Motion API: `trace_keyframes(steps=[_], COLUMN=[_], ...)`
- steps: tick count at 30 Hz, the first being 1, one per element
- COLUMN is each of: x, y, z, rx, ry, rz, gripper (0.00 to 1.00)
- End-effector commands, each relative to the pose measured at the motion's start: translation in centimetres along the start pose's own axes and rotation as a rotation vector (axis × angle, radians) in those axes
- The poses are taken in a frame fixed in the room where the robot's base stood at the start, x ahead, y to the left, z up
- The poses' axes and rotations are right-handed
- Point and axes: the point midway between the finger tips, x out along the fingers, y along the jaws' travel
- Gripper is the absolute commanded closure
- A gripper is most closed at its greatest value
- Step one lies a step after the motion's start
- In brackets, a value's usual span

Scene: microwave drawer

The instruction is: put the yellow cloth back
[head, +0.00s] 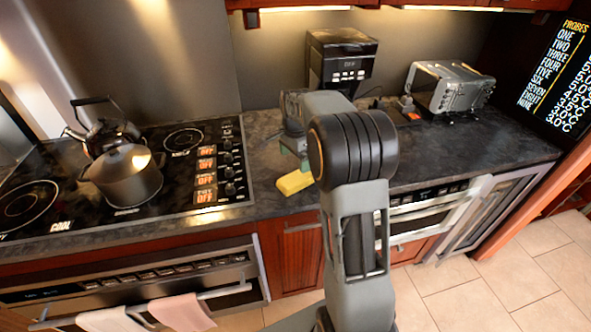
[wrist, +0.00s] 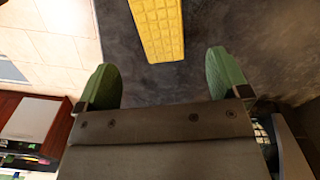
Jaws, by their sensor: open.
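The yellow cloth (head: 294,182) lies on the dark countertop near its front edge, right of the stove. In the wrist view the cloth (wrist: 158,28) is a yellow, grid-textured strip at the top, ahead of the fingertips. My gripper (wrist: 165,76) is open, with its two green fingers apart and nothing between them. In the head view my gripper (head: 295,150) is just above and behind the cloth, partly hidden by my arm. The cloth is apart from the fingers in the wrist view.
A dark pot (head: 124,178) and a kettle (head: 108,133) stand on the stove at left. A coffee maker (head: 341,65) and a toaster (head: 450,88) stand at the back. A white towel (head: 110,319) and a pink towel (head: 183,311) hang on the oven handle.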

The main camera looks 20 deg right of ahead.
Motion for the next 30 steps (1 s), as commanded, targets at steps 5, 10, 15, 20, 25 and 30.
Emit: trace_keyframes(steps=[5,10,15,20,25,30], x=[-2.0,-4.1,-6.6,-7.2,-6.2,-4.9], y=[0.0,1.3,5.9,11.2,15.9,18.6], z=[0.0,1.6,5.9,9.9,12.7,14.1], rx=[-0.001,-0.109,-0.443,-0.801,-1.11,-1.296], ry=[0.0,0.014,0.065,0.14,0.222,0.278], rz=[-0.001,-0.028,-0.102,-0.17,-0.218,-0.239], gripper=[0.06,0.06,0.06,0.06,0.06,0.06])
